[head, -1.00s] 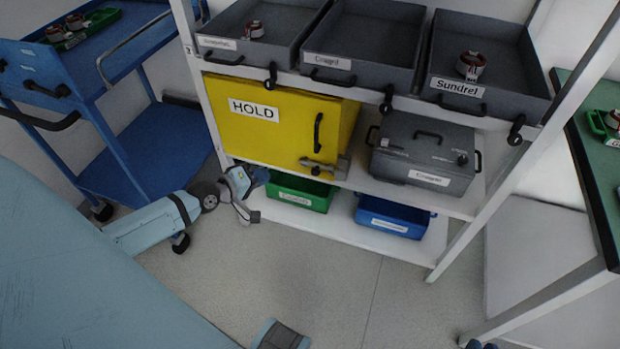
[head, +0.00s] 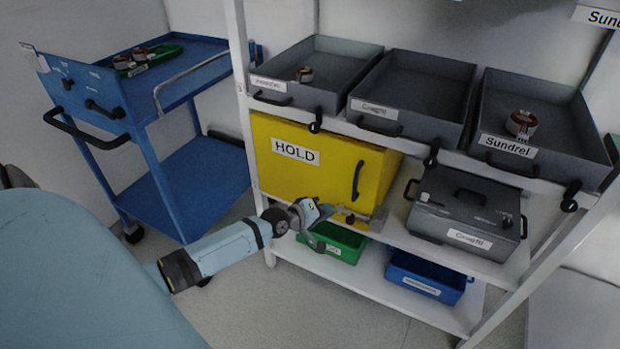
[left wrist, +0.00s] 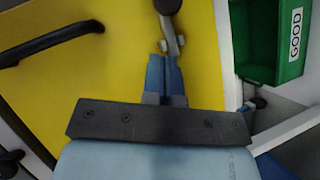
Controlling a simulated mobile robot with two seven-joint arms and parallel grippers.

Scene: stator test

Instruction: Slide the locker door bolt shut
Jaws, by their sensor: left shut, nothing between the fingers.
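The yellow locker (head: 325,175) stands on the rack's middle shelf, its door closed, with a HOLD label and a black upright handle (head: 357,180). The grey bolt (head: 372,220) is low at the door's right side, partly hidden behind my gripper. In the left wrist view, a metal rod with a dark knob (left wrist: 168,6) lies just ahead of my fingertips. My left gripper (head: 325,212) is in front of the door's lower part, left of the bolt. Its fingers (left wrist: 165,65) are together and empty; I cannot tell whether they touch the rod. My right gripper is not in view.
A grey case (head: 468,215) stands right of the locker. Green (head: 337,243) and blue (head: 428,278) bins sit on the shelf below, the green one close under my gripper. Grey trays (head: 412,95) line the shelf above. A blue cart (head: 185,180) stands at the left.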

